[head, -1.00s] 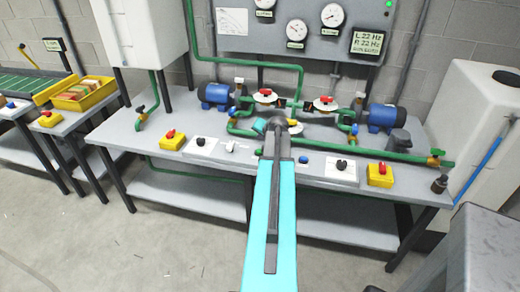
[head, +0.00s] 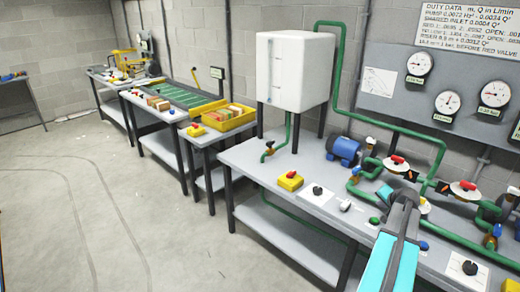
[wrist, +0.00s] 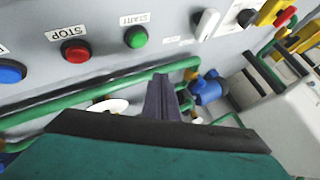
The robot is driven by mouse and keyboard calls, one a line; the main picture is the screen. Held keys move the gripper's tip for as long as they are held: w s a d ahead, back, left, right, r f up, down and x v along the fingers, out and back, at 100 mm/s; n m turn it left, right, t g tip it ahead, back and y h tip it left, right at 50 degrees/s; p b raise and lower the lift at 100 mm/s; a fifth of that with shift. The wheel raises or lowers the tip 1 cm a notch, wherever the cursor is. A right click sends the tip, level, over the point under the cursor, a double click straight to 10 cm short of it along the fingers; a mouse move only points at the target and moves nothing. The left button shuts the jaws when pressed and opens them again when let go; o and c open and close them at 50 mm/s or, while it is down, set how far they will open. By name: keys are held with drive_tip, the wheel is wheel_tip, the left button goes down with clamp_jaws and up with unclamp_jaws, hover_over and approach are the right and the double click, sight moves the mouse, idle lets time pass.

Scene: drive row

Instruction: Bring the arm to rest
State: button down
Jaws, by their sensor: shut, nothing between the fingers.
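My arm, cyan with a dark end, reaches from the bottom edge of the head view over the pump bench (head: 285,215). My gripper shows in the wrist view (wrist: 162,92) as narrow dark fingers close together with nothing between them. In the head view the arm's end hides the fingertips. In the wrist view the fingers lie in front of green pipework, below a red STOP button (wrist: 75,51) and a green START button (wrist: 136,37). I cannot tell whether they touch anything.
A white tank (head: 292,72) stands on legs over the bench. A blue pump motor (head: 343,150), green pipes and a yellow switch box (head: 290,181) crowd the bench top. A yellow bin (head: 230,119) stands on a bench further left. The floor (head: 110,210) at left is clear.

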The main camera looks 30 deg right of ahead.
drive_tip(key=w+a+f+n+g+y, duration=0.1)
drive_tip(key=w+a+f+n, duration=0.15)
drive_tip(key=w+a, duration=0.45)
drive_tip(key=w+a+f+n+y, duration=0.2)
drive_tip(key=a+f, duration=0.2)
drive_tip(key=a, duration=0.6)
drive_tip(key=w+a+f+n+g+y, duration=0.1)
drive_tip(key=w+a+f+n, duration=0.15)
drive_tip(key=w+a, duration=0.45)
drive_tip(key=s+a+f+n+g+y, duration=0.1)
drive_tip(key=s+a+f+n+g, duration=0.2)
drive_tip(key=a, duration=1.3)
drive_tip(key=a+f+n+y, duration=0.1)
drive_tip(key=a+f+n, duration=0.3)
drive_tip(key=a, duration=1.3)
drive_tip(key=s+a+f+n+g, duration=0.1)
drive_tip(key=s+a+f, duration=0.15)
drive_tip(key=a, duration=0.35)
drive_tip(key=s+a+f+n+g, duration=0.1)
drive_tip(key=s+a+f, duration=0.1)
drive_tip(key=s+a, duration=0.25)
drive_tip(key=s+f+g, duration=0.3)
drive_tip(key=s+f, duration=0.5)
drive_tip(key=s, duration=0.4)
drive_tip(key=s+f+g, duration=0.3)
drive_tip(key=s+f, duration=0.6)
drive_tip(key=s, duration=0.4)
drive_tip(key=shift+a+n, duration=0.3)
drive_tip(key=shift+f, duration=0.1)
